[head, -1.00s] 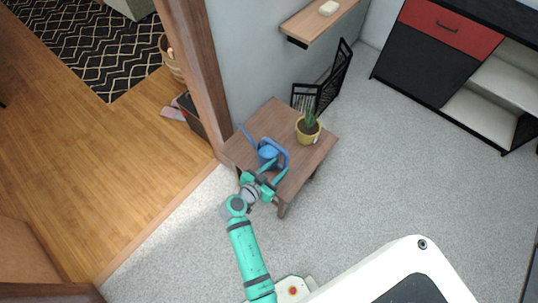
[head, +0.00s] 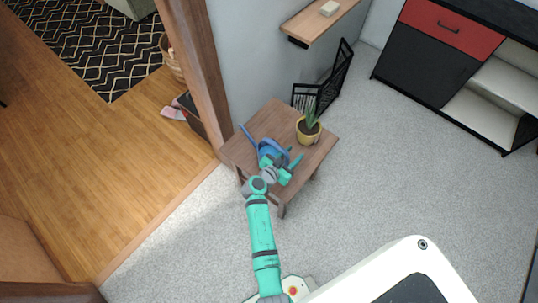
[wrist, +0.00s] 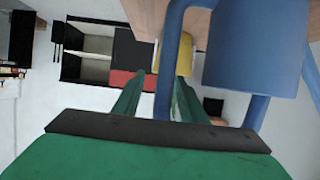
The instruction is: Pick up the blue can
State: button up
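The blue can (head: 271,145) is a watering can with a long spout and a looped handle. It stands on a small wooden table (head: 245,150). My gripper (head: 294,156) is at the can's near side, and my arm hides part of the can. In the wrist view the can's body (wrist: 255,50) fills the upper right. A blue handle bar (wrist: 168,70) runs between the two green fingers of my gripper (wrist: 158,95). The fingers are apart, with a gap at the left of the bar. I cannot tell whether either finger touches it.
A yellow pot with a plant (head: 308,130) stands on the table, right of the can. A wooden wall shelf (head: 318,22) hangs above, and a black rack (head: 330,80) stands behind. A door frame (head: 205,80) rises at the left. Grey floor (head: 390,180) is clear at the right.

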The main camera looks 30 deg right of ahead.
jog(key=shift+w, duration=0.1)
grip_shut()
jog(key=s+d+r, duration=0.9)
jog(key=s+r, duration=0.1)
jog(key=r, duration=0.3)
jog(key=shift+s, duration=0.4)
